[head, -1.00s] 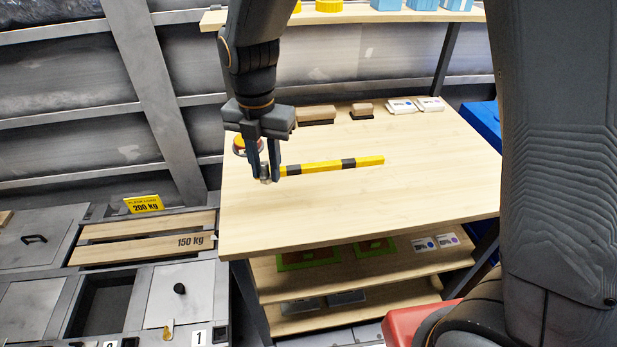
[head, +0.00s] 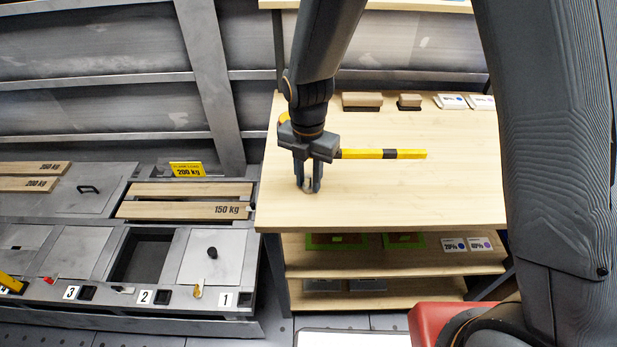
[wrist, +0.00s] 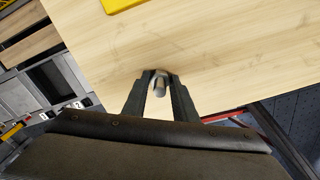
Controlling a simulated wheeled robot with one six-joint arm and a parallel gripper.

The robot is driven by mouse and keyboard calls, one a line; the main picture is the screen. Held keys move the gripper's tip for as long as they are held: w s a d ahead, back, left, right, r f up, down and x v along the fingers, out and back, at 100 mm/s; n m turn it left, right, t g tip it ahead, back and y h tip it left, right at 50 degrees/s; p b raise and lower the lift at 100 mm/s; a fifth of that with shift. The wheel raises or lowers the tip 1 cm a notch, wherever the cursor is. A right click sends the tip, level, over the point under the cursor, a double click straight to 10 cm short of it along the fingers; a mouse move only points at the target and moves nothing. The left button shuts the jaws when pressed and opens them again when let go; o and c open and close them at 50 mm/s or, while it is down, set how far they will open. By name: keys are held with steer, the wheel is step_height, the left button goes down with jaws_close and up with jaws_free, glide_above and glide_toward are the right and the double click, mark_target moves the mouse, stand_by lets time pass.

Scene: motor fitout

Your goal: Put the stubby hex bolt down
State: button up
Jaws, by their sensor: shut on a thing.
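My gripper (head: 308,188) points down over the left part of the wooden tabletop (head: 400,195), in front of the yellow and black bar. It is shut on the stubby hex bolt (wrist: 160,84), a small grey metal piece between the fingertips in the wrist view. In the head view the bolt is mostly hidden by the fingers. Bolt and fingertips are close to the tabletop; I cannot tell whether the bolt touches it.
A yellow and black bar (head: 400,154) lies behind my gripper. Brown blocks (head: 362,101) and white labelled boxes (head: 452,101) stand along the back edge. Grey floor compartments (head: 145,258) lie to the left. The tabletop's front and right are clear.

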mark_target(308, 175)
steer(key=shift+f, duration=0.1)
steer(key=o, duration=1.1)
step_height(308, 175, up, 12)
steer(key=b, duration=0.2)
steer(key=s+d+f+m, duration=0.1)
steer(key=s+d+m, duration=0.4)
steer(key=d+m, duration=0.6)
steer(key=s+d+f+m, duration=0.2)
steer(key=s+d+m, duration=0.3)
steer(key=d+m, duration=0.6)
steer(key=shift+d+m+t, duration=0.2)
steer(key=shift+m+t, duration=0.1)
steer(key=shift+m, duration=4.3)
